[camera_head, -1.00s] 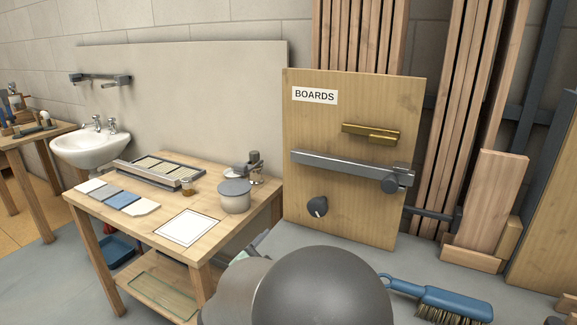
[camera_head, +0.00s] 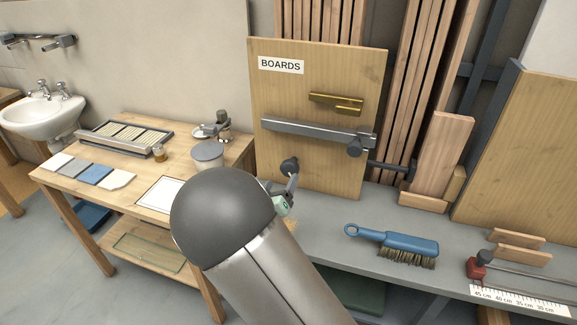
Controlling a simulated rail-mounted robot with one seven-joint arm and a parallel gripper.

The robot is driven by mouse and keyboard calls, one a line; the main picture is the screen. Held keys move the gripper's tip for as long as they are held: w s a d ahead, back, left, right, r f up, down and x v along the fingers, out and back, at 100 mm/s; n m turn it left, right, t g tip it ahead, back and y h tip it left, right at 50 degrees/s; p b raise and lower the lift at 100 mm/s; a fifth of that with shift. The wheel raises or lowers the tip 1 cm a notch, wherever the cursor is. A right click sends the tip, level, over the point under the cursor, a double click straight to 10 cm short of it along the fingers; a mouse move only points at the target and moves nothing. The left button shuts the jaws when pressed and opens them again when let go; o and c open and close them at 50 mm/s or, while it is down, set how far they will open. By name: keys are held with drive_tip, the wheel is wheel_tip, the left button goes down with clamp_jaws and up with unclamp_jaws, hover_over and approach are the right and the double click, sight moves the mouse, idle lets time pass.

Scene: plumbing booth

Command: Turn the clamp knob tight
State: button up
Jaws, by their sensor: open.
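A wooden panel labelled BOARDS (camera_head: 338,175) stands upright behind the bench. A grey bar (camera_head: 310,131) crosses it, with a round dark grey knob (camera_head: 355,147) near its right end. A separate dark knob (camera_head: 289,166) sits low on the panel's left side. The frames do not settle which is the clamp knob. My own arm hides part of the gripper.
A brass latch (camera_head: 336,104) is above the bar. A dark rod (camera_head: 389,166) is right of the panel. A blue brush (camera_head: 396,243) and a red-and-dark tool (camera_head: 478,268) lie on the grey bench (camera_head: 330,232). A wooden table (camera_head: 122,206) with several items stands left.

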sight(287, 170)
drive_tip(key=x, duration=0.8)
drive_tip(key=shift+w, duration=0.2)
drive_tip(key=c, duration=1)
drive_tip(key=shift+o, duration=0.2)
drive_tip(key=shift+f, duration=0.1)
